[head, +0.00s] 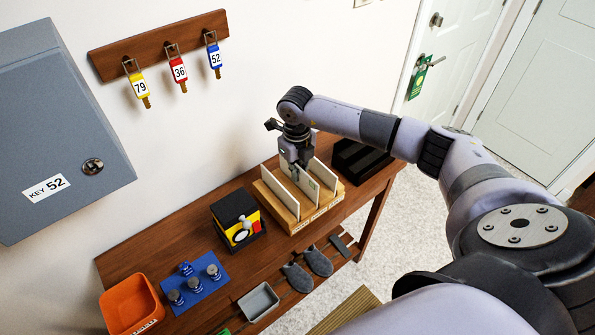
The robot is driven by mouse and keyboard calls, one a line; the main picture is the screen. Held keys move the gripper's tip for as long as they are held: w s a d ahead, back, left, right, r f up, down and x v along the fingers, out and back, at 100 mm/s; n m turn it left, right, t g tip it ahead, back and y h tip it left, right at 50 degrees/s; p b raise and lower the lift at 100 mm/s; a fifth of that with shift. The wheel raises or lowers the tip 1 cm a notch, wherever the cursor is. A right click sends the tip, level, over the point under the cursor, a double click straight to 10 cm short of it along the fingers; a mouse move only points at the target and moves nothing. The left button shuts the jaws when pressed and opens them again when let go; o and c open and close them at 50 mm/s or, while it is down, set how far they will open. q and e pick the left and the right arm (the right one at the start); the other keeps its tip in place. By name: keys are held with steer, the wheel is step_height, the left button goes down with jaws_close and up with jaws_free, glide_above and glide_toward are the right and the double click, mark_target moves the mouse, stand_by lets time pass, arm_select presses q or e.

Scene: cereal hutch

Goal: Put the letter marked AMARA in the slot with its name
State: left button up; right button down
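A wooden letter rack (296,222) stands on the brown hutch top, with several upright cream panels or envelopes in it. Lettering on its front edge is too small to read. A pale upright piece (313,186) with a small greenish mark is in the middle of the rack. I cannot read AMARA on anything. My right gripper (296,173) points down at the rack, its fingertips right at the middle pieces. Whether it is shut on one of them, I cannot tell. My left gripper is out of view.
Left of the rack are a black and yellow box (238,221), a blue mat (208,291) with small round pieces and an orange bin (130,304). A dark rack (360,160) stands on the right. A grey tray (258,302) and slippers (318,261) lie in front.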

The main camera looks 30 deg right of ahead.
stand_by(0.3)
steer(key=c, duration=1.7)
jaws_free()
steer(key=o, duration=0.4)
steer(key=shift+r+p, duration=1.7)
steer(key=shift+r, duration=0.8)
steer(key=shift+s+f, duration=0.1)
